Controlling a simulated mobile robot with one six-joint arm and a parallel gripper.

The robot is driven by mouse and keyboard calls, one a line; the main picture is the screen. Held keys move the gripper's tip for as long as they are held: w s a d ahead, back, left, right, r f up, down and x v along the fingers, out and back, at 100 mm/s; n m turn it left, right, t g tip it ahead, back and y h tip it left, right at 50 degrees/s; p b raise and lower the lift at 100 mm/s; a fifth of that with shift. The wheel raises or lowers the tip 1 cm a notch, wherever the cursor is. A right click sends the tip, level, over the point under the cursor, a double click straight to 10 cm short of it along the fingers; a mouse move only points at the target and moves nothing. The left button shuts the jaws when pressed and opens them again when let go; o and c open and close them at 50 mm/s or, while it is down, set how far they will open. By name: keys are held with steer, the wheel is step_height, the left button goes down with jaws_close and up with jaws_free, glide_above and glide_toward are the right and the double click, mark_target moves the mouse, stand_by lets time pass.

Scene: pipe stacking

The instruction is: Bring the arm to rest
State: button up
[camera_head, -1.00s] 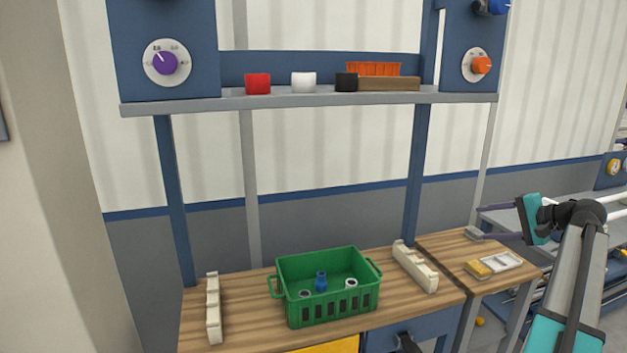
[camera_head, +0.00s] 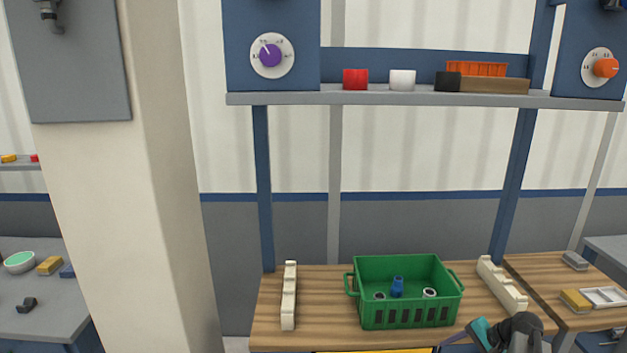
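My gripper (camera_head: 445,344) shows at the bottom edge of the view, just in front of the workbench and below the green crate. Only a dark finger, a teal part and the dark wrist joint show; the rest is cut off by the frame edge. I cannot tell whether it is open or shut, and I see nothing held in it. The green crate (camera_head: 405,271) stands on the wooden workbench (camera_head: 335,325). In it are a blue pipe piece (camera_head: 397,287) and two pale, dark-holed pipe ends (camera_head: 429,293).
Cream racks stand left (camera_head: 289,296) and right (camera_head: 503,285) of the crate. A shelf (camera_head: 420,98) above holds red, white and black cups and an orange bin. A thick pillar (camera_head: 120,220) rises at left. A side table (camera_head: 565,262) at right bears a yellow block.

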steer(key=s+a+f+n+g, duration=0.2)
steer(key=s+a+f+g, duration=0.1)
steer(key=s+a+f, duration=0.55)
steer(key=s+a+f+n+g, duration=0.25)
steer(key=s+a+f, duration=0.25)
steer(key=a+f, duration=0.6)
steer(key=s+a+f+n+g+h, duration=0.2)
steer(key=s+a+f+n, duration=0.1)
steer(key=s, duration=0.8)
steer(key=s+a+f+n+g+h+b, duration=0.1)
steer(key=s+a+f+n+g+h, duration=0.2)
steer(key=s+a+f, duration=0.2)
steer(key=s+f, duration=0.3)
steer(key=s, duration=0.4)
steer(key=shift+a+n, duration=0.15)
steer(key=shift+n, duration=0.2)
steer(key=shift+s, duration=0.1)
